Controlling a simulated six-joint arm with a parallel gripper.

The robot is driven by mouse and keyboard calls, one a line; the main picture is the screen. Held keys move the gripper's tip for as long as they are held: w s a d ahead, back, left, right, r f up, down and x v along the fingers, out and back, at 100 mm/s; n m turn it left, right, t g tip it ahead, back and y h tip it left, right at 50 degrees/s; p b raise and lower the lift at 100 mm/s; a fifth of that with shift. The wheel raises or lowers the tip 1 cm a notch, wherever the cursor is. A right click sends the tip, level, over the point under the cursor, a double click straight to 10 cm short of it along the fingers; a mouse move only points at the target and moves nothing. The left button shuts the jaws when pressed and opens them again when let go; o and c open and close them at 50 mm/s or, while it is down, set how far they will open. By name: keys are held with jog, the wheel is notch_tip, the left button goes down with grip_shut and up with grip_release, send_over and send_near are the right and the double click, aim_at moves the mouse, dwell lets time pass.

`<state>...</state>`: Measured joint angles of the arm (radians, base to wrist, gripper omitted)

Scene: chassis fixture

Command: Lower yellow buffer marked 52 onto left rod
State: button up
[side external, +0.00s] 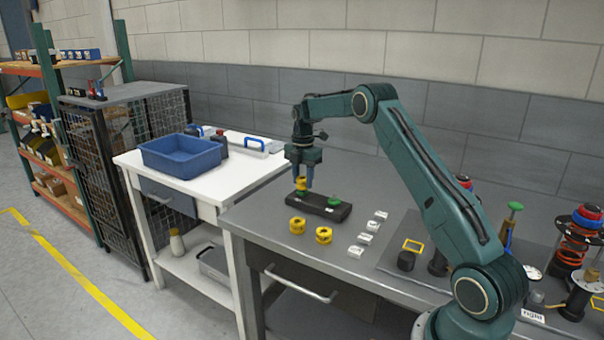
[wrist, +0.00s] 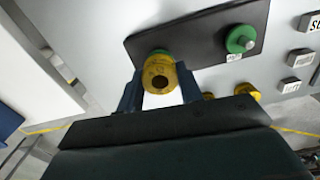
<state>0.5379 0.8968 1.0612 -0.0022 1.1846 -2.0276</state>
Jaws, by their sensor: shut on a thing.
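My gripper (side external: 304,182) is shut on a yellow buffer (side external: 301,185), over the left end of a black chassis fixture (side external: 318,208). In the wrist view the held yellow buffer (wrist: 159,72) sits between the fingers, its dark centre hole facing the camera. A green disc (wrist: 160,51) on the black plate (wrist: 196,30) shows just past its edge. A second green disc (wrist: 241,39) with a pale rod tip stands at the other end. The left rod is hidden behind the buffer, so I cannot tell whether they touch. No number 52 is readable.
Two loose yellow buffers (side external: 297,226) (side external: 323,235) stand on the grey bench in front of the fixture. Several small labelled blocks (side external: 365,238) lie to the right. A blue bin (side external: 181,155) stands on the white table at left.

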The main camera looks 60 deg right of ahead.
jog(key=shift+f, duration=0.6)
dwell(1.6)
jog(key=o, duration=1)
jog(key=shift+o, duration=0.2)
jog(key=shift+r, duration=0.1)
jog(key=shift+r, duration=3.4)
